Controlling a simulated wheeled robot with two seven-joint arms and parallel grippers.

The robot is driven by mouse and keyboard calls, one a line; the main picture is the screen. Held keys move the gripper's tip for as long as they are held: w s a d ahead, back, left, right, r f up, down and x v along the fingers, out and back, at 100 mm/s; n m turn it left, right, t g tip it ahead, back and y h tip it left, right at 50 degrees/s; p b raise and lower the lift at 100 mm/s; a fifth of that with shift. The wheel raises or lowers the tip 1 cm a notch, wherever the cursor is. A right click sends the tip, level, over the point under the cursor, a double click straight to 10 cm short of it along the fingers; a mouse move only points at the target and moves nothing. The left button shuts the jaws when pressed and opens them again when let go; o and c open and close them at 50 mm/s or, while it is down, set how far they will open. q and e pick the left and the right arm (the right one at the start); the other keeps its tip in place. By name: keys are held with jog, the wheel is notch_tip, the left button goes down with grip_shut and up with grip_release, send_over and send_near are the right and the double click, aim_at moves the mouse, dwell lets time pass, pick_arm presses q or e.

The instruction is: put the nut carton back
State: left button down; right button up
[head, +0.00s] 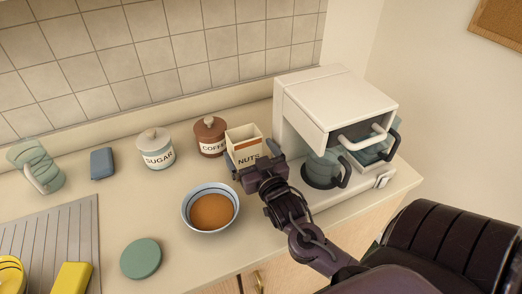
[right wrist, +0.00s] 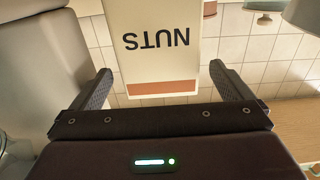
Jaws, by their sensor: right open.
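The nut carton (head: 244,142) is a cream box with an open top, a brown band and the word NUTS. It stands upright on the counter beside the coffee jar, its lower part hidden by my gripper. My right gripper (head: 258,168) is open in front of it. In the right wrist view, the carton (right wrist: 155,45) appears upside down between the lines of the two spread fingers of the right gripper (right wrist: 163,82). A gap shows at each finger; I cannot tell how deep the carton sits between them. My left gripper is out of view.
A bowl of orange-brown contents (head: 211,209) sits close left of my right gripper. The coffee jar (head: 210,137) and sugar jar (head: 157,149) stand left of the carton. A white coffee machine (head: 310,110) with a dark-handled jug (head: 322,168) stands close right.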

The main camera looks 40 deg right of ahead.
jog(key=b+v, duration=0.1)
jog(key=v, duration=0.6)
jog(key=shift+s, duration=0.25)
jog(key=shift+a, duration=0.1)
